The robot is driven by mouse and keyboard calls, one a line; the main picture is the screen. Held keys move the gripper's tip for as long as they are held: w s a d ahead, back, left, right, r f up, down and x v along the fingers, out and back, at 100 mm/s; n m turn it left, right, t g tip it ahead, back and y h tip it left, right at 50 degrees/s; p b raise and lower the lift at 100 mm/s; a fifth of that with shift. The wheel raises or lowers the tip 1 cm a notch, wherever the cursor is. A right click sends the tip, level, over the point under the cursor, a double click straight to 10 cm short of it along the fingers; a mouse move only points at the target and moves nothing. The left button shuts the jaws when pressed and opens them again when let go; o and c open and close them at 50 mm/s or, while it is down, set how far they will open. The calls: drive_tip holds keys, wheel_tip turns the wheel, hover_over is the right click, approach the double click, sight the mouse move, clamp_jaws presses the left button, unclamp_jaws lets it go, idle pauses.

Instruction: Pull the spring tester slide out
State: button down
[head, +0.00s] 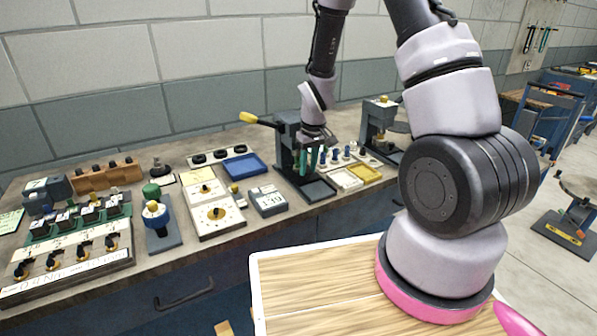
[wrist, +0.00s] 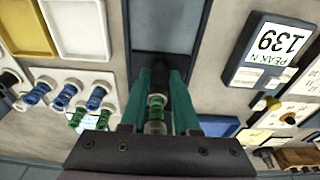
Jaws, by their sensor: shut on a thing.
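The spring tester (head: 287,135) is a dark grey press with a yellow-tipped lever, standing on the bench near the wall. Its slide (head: 318,190) is a dark flat plate at the front of its foot; in the wrist view the slide (wrist: 168,28) runs up from between the fingers. My gripper (head: 312,165) is at the front of the tester, its teal fingers pointing down. In the wrist view my gripper (wrist: 158,85) is shut on a dark grip part of the slide. A green and clear round piece shows between the fingers; its exact seat is hidden.
A readout box marked PEAK N 139 (wrist: 268,50) stands beside the slide. On the other side are a white and yellow tray (wrist: 75,25) and a rack of blue and green springs (wrist: 65,95). A second press (head: 382,125) stands to the right.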

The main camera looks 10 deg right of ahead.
drive_tip(key=shift+s+d, duration=0.25)
drive_tip(key=shift+s, duration=0.45)
drive_tip(key=shift+s+d, duration=0.2)
drive_tip(key=shift+s, duration=0.5)
drive_tip(key=shift+s+d, duration=0.2)
drive_tip(key=shift+s, duration=0.45)
drive_tip(key=shift+s+d, duration=0.25)
drive_tip(key=shift+s, duration=0.35)
drive_tip(key=shift+s+d, duration=0.2)
drive_tip(key=shift+s, duration=0.55)
drive_tip(key=shift+s+d, duration=0.25)
drive_tip(key=shift+s, duration=0.45)
drive_tip(key=shift+s+d, duration=0.2)
drive_tip(key=shift+s, duration=0.45)
unclamp_jaws()
drive_tip(key=shift+w, duration=0.1)
wheel_tip(320, 180, up, 7)
